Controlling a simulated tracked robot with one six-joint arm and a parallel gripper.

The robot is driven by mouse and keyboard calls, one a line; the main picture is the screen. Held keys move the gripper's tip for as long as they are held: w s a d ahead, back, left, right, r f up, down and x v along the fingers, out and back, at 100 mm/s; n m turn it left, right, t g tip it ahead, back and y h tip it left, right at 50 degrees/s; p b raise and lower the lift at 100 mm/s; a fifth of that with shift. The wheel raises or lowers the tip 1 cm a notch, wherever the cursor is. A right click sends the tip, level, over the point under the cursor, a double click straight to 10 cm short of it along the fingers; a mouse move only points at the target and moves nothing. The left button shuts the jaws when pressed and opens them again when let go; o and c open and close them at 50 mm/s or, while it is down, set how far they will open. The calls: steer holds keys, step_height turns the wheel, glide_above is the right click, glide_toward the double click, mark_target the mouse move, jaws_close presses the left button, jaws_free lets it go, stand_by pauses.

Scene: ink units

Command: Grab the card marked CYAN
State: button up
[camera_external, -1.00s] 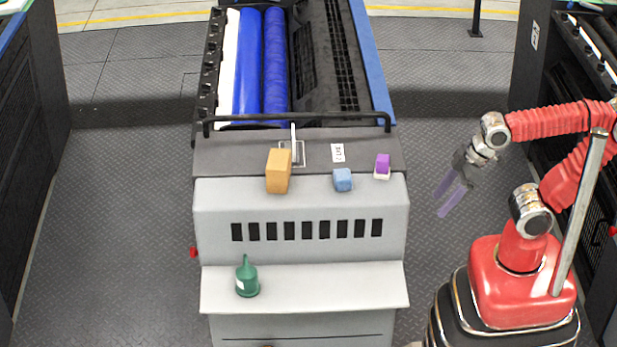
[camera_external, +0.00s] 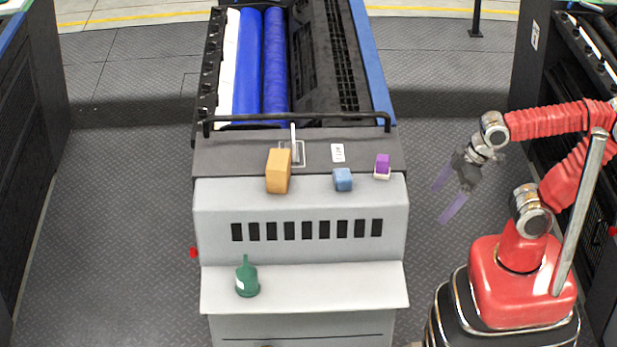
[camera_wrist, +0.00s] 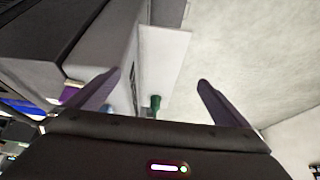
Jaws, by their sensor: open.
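A small white card (camera_external: 338,153) with dark marks lies on the dark top ledge of the ink unit; its lettering is too small to read for certain. My gripper (camera_external: 442,204) is open and empty, in the air to the right of the unit, well apart from the card. Its two purple-grey fingers also show spread in the wrist view (camera_wrist: 158,80). I cannot make out the card in the wrist view.
On the ink unit (camera_external: 300,205) stand an orange block (camera_external: 278,171), a blue block (camera_external: 342,180) and a purple block (camera_external: 382,163) on a white base. A black rail (camera_external: 300,119) runs behind the card. A green bottle (camera_external: 247,279) stands on the lower shelf.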

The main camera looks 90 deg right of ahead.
mark_target(297, 153)
steer(key=w+d+r+m+t+y, duration=0.2)
steer(key=w+d+m, duration=0.1)
steer(key=w+m, duration=0.65)
steer(key=w+d+r+m+t+y, duration=0.1)
steer(key=w+d+r+m+y, duration=0.15)
steer(key=w+m, duration=0.75)
steer(key=w+d+m+t, duration=0.1)
steer(key=w+d+m, duration=0.1)
steer(key=d, duration=0.2)
steer(key=w+d+m+t+h, duration=0.1)
steer(key=w+d+m, duration=0.2)
steer(key=d, duration=0.1)
steer(key=w+d+m, duration=0.2)
steer(key=w+d, duration=0.1)
steer(key=d, duration=0.1)
steer(key=shift+d+f+t+h, duration=0.15)
steer(key=shift+t+h, duration=0.1)
steer(key=shift+t, duration=0.15)
steer(key=w+d+f+m+t+h, duration=0.1)
steer(key=w+d+m+t+h, duration=0.1)
steer(key=d+m, duration=0.7)
steer(key=w+d+h, duration=0.1)
steer(key=d, duration=0.4)
steer(key=shift+d+f, duration=0.2)
steer(key=shift+d, duration=0.05)
